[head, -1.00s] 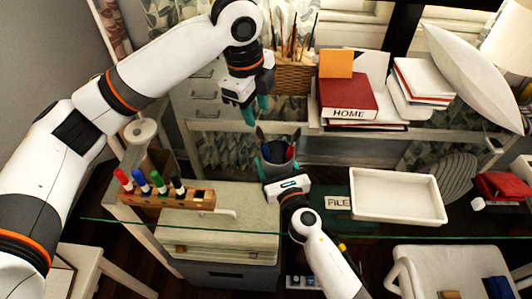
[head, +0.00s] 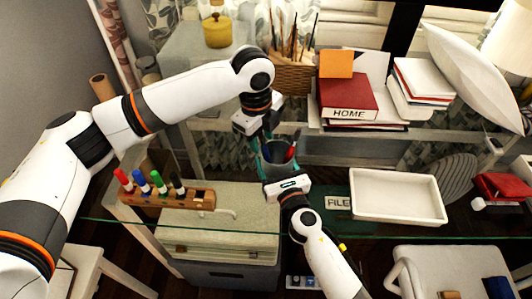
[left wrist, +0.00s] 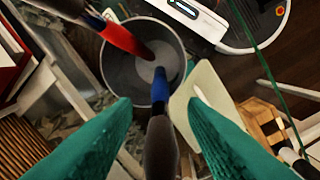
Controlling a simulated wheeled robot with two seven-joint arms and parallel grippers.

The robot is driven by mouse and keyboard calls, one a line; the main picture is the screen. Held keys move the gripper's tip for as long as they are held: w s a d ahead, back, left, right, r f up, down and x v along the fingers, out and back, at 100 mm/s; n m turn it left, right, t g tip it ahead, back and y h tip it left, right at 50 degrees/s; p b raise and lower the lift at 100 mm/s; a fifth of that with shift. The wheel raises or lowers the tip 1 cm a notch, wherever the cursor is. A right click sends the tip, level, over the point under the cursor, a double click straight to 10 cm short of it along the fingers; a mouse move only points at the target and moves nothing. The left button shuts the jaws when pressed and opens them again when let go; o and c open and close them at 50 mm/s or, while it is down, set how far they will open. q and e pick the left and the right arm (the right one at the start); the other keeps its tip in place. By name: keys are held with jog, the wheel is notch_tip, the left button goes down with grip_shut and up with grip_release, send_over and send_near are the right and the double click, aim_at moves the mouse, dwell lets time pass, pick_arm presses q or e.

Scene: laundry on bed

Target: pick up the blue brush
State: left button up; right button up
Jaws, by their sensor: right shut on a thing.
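A grey cup (head: 280,158) holds a red brush (head: 290,153) and a blue brush. In the left wrist view the blue brush (left wrist: 160,92) leans in the cup (left wrist: 113,70), its blue part low and its dark end toward the camera. The red brush (left wrist: 125,38) leans beside it at upper left. My left gripper (head: 262,142) is above the cup, pointing down. In the left wrist view its green fingers (left wrist: 160,108) are open, one on each side of the blue brush, with gaps showing. My right gripper (head: 276,178) is shut on the cup from the front.
A glass tabletop edge (head: 330,237) runs across the front. A wooden marker holder (head: 165,197) stands at left. A white tray (head: 398,220) lies at right. Behind are a wicker basket with brushes (head: 292,78) and a red book marked HOME (head: 347,97).

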pick_arm(q)
jog(key=shift+f, duration=0.7)
grip_shut()
jog(key=shift+r, duration=0.15)
notch_tip(320, 180, up, 18)
pick_arm(e)
jog(key=o, duration=1.1)
